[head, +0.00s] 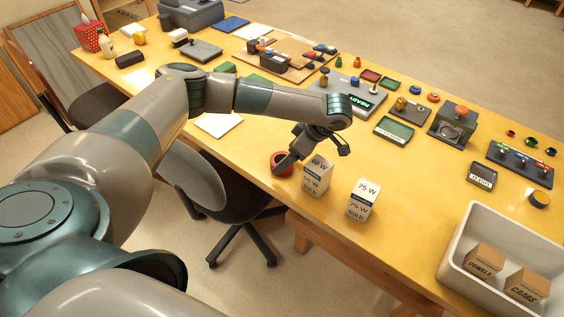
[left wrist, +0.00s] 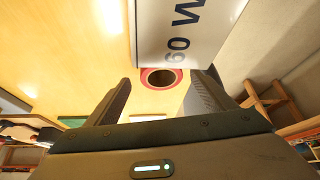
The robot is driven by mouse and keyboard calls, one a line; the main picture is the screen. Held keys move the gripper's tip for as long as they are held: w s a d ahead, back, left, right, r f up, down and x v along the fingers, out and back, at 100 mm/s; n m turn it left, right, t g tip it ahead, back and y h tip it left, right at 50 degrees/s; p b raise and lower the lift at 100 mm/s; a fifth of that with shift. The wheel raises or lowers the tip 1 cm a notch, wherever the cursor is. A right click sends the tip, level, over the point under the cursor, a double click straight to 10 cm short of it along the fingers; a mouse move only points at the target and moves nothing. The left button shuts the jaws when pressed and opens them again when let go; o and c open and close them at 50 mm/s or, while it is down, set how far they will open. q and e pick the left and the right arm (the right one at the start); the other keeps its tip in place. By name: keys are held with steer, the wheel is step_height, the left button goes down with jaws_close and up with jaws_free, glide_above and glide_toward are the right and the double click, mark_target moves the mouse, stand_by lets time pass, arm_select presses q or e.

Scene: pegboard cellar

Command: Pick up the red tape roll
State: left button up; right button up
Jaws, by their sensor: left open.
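The red tape roll (head: 274,164) lies flat on the yellow table near its front edge. It also shows in the left wrist view (left wrist: 145,79), beyond and between my fingers, with its dark hole facing the camera. My left gripper (head: 287,160) is at the roll, overlapping its right side in the head view. In the left wrist view the left gripper (left wrist: 166,77) is open with its fingers apart and nothing held. Whether the fingers touch the roll cannot be told. My right gripper is not in view.
A white 60 W bulb box (head: 317,175) stands just right of the roll and fills the upper middle of the wrist view (left wrist: 185,35). A 75 W box (head: 363,200) stands farther right. A grey bin (head: 462,262) is at the right. A chair (head: 215,185) stands by the front edge.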

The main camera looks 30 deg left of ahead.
mark_target(277, 157)
arm_select(q)
steer(key=p+x, duration=0.1)
steer(key=x, duration=0.2)
steer(key=shift+s+a+r, duration=0.1)
steer(key=shift+s, duration=0.05)
steer(key=shift+a+f, duration=0.15)
steer(key=shift+f, duration=0.25)
steer(key=c, duration=1.2)
